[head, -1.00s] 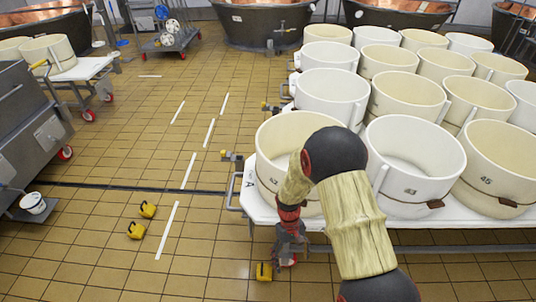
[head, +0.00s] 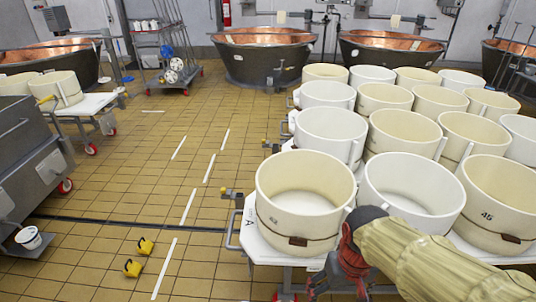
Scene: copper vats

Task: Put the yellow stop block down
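Two yellow stop blocks, one (head: 145,246) and a nearer one (head: 132,268), stand close together on the tiled floor at the lower left, left of a white floor line. My gripper (head: 338,284) is at the bottom edge, low in front of the white cart (head: 262,245) that carries the tubs. It is well to the right of both blocks. Its fingertips are dark, small and partly cut off by the frame edge. I cannot see whether they are open or hold anything. No stop block shows at the gripper.
Several cream and white tubs (head: 305,195) fill the cart on the right. White dashed lines (head: 165,268) mark the open floor to its left. Copper vats (head: 263,50) line the back.

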